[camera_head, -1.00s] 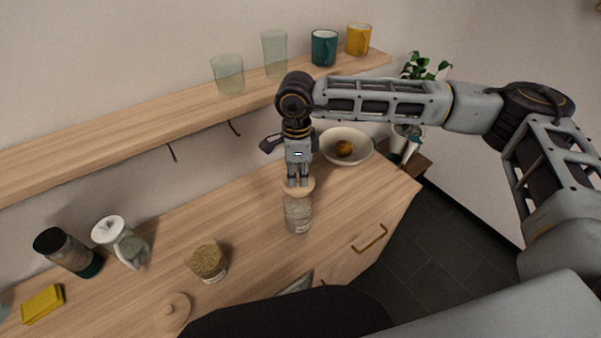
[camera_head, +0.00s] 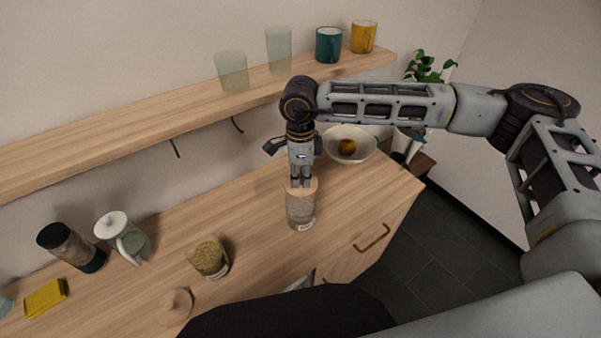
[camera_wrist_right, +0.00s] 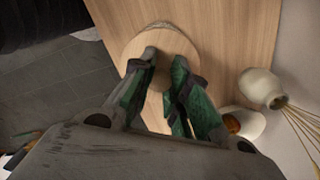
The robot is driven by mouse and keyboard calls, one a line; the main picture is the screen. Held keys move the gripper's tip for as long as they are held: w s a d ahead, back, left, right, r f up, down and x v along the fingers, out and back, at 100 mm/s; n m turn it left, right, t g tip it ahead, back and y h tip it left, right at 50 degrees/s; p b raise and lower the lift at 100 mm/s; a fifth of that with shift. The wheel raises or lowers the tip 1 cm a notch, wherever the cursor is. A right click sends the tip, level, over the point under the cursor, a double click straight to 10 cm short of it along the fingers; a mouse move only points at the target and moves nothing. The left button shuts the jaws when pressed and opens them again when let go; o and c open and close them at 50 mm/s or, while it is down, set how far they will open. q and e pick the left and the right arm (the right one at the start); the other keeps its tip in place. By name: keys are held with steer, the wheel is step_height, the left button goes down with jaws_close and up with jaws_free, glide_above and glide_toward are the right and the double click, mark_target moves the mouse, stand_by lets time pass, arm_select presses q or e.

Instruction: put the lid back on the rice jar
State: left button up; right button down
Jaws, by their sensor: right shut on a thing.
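The clear glass jar (camera_head: 300,211) with pale contents, which looks like the rice jar, stands upright on the wooden counter. My right gripper (camera_head: 301,184) is straight above it, pointing down, shut on the round wooden lid (camera_head: 312,184). The lid is at the jar's mouth; whether it is fully seated I cannot tell. In the right wrist view the lid (camera_wrist_right: 128,50) lies under the fingers (camera_wrist_right: 163,75), which hide its middle, and a thin edge shows just beyond it. My left gripper is not in view.
An open jar of greenish-brown grains (camera_head: 209,260) stands left, with another wooden lid (camera_head: 175,307) near it. A white bowl (camera_head: 364,151) with a round brown thing is behind right. A glass pitcher (camera_head: 128,240), dark canister (camera_head: 72,247) and yellow cloth (camera_head: 45,298) are left. A shelf (camera_head: 130,135) overhangs behind.

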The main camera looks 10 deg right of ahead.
steer(key=shift+f+b, duration=0.35)
steer(key=shift+f, duration=1)
steer(key=shift+f+b, duration=1.05)
steer(key=shift+b, duration=0.75)
stand_by(0.8)
steer(key=shift+f+b, duration=0.2)
steer(key=shift+b, duration=0.65)
stand_by(1.5)
stand_by(0.4)
steer(key=c, duration=0.8)
jaws_free()
steer(key=shift+r, duration=0.2)
